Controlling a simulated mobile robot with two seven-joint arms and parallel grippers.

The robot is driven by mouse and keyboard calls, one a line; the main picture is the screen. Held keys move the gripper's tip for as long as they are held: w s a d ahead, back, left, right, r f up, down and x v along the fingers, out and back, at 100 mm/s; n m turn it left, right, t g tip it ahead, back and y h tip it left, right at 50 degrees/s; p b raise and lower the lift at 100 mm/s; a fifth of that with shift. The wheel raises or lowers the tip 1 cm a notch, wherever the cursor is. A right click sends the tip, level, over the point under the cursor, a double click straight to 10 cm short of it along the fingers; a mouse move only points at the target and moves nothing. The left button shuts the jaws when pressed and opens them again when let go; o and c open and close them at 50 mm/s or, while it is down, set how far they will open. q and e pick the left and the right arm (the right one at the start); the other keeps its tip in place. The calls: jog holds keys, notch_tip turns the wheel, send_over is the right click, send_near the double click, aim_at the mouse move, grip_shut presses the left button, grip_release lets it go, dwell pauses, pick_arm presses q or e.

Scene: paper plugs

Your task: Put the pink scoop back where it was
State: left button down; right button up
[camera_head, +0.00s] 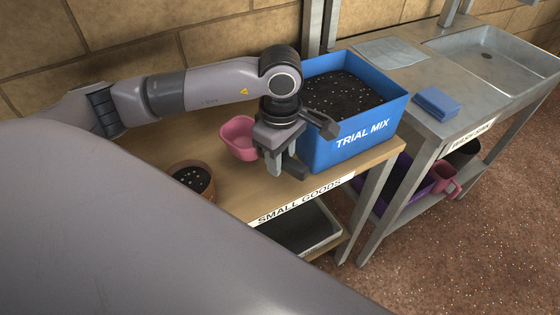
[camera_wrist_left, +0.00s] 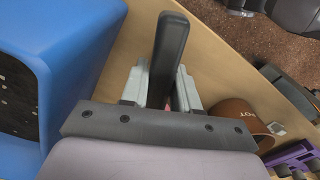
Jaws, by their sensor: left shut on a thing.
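The pink scoop (camera_head: 237,139) is at the left gripper in the head view, its bowl to the left of the fingers and close to the blue bin. A dark grey handle sticks out on the right side of the fingers; it also shows in the left wrist view (camera_wrist_left: 169,45) between the jaws, with a sliver of pink below. My left gripper (camera_head: 282,168) is shut on the scoop, over the wooden bench (camera_head: 238,187). I cannot tell whether the scoop touches the bench. My right gripper is not in view.
The blue bin (camera_head: 352,146) marked TRIAL MIX holds dark soil, right beside the gripper. A terracotta pot (camera_head: 208,191) with soil stands left. The SMALL GOODS label (camera_head: 300,200) marks the front edge. A metal sink bench (camera_head: 395,85) carries a blue cloth (camera_head: 437,103); a pink jug (camera_head: 446,180) sits below.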

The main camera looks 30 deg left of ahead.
pick_arm(q)
jog(key=shift+f, duration=0.9)
jog(key=c, duration=0.8)
grip_release()
jog(key=shift+f, duration=0.1)
jog(key=shift+c, duration=0.2)
jog(key=shift+r, duration=0.5)
notch_tip(320, 180, up, 11)
jog(key=shift+r, duration=0.2)
jog(key=shift+f, duration=0.1)
